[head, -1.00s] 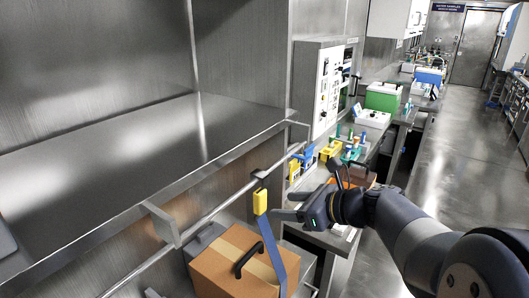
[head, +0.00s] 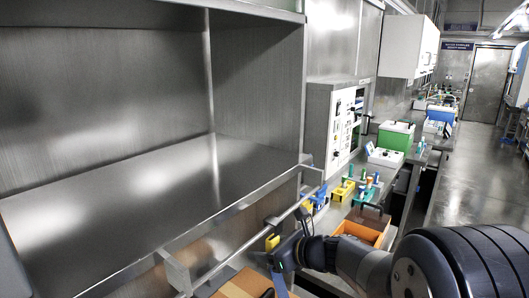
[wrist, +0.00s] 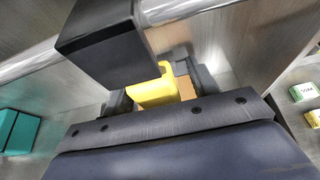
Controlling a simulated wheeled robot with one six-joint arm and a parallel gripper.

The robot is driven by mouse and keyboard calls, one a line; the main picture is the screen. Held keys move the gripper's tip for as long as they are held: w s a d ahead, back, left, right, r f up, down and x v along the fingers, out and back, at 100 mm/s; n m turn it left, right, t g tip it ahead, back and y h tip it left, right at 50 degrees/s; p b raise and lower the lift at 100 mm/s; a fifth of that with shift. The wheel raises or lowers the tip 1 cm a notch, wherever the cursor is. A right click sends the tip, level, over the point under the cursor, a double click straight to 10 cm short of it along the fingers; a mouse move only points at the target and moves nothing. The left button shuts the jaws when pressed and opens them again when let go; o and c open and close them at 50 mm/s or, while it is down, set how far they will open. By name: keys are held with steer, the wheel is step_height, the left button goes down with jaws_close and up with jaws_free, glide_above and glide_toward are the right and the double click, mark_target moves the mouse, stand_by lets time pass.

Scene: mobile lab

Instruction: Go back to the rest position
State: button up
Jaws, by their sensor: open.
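My gripper (head: 280,244) is at the lower middle of the head view, beside the metal rail at the front of the shelf. A yellow clip (head: 272,242) with a blue strap (head: 279,284) below it hangs near the rail, right at my fingers. In the wrist view, the yellow clip (wrist: 152,90) shows between the two dark fingers of my gripper (wrist: 162,92), which are apart. Whether the fingers touch the clip is hard to tell. A dark block (wrist: 105,42) at the rail stands just past the left finger and hides part of that area.
The rail (head: 235,252) and the steel shelf (head: 120,215) lie close on the left. An orange open box (head: 362,228), blue and yellow racks (head: 318,200) and a green box (head: 395,136) stand along the bench. The aisle floor (head: 475,195) at right is clear.

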steer(key=shift+s+d+r, duration=0.15)
steer(key=shift+r, duration=0.35)
steer(key=shift+s+d+f, duration=0.1)
steer(key=shift+s+d, duration=0.25)
steer(key=shift+d, duration=0.1)
steer(key=shift+a, duration=0.1)
